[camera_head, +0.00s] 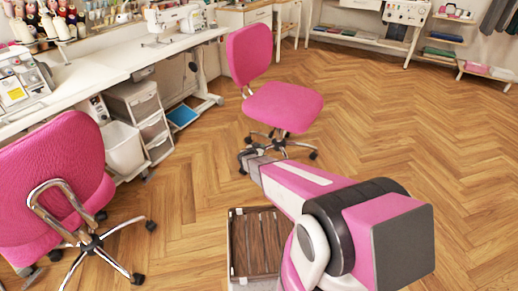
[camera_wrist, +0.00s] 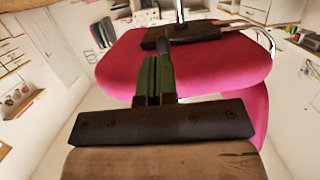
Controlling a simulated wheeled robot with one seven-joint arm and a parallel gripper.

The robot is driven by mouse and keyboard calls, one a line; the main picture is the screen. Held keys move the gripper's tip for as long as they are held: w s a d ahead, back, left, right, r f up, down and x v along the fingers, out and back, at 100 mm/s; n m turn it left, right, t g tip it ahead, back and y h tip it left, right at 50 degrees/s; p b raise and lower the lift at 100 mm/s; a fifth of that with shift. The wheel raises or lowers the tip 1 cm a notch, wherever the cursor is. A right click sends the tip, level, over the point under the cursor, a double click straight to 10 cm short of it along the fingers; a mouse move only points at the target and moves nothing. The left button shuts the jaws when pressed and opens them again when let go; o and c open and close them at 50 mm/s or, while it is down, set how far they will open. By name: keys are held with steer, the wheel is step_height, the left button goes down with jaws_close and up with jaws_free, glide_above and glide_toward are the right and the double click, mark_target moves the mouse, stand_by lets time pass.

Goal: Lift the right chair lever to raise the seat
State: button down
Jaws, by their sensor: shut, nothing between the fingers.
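The right pink chair (camera_head: 283,106) stands upright on its wheeled base in the head view, its seat toward me. My arm reaches out low to it, and the arm's far end is beside the chair base, below the seat edge. In the wrist view the pink seat (camera_wrist: 215,75) is seen from below, with a dark mounting plate (camera_wrist: 188,35) under it. A dark lever (camera_wrist: 165,52) runs from the plate toward me. My gripper (camera_wrist: 160,68) is shut and empty, its fingertips at or just by the lever's end; contact cannot be told. The head view does not show the lever clearly.
Another pink chair (camera_head: 58,185) stands at the left. A white sewing table (camera_head: 110,55), a drawer unit (camera_head: 140,110) and a white bin (camera_head: 122,148) line the left side. Shelves (camera_head: 375,40) stand at the back. The wooden floor (camera_head: 420,130) at right is clear.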

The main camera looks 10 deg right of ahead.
steer(key=x, duration=0.9)
steer(key=shift+w+d, duration=0.3)
steer(key=shift+r, duration=4.1)
steer(key=shift+f, duration=2.55)
steer(key=s+a, duration=0.6)
steer(key=s, duration=0.2)
steer(key=shift+s, duration=0.1)
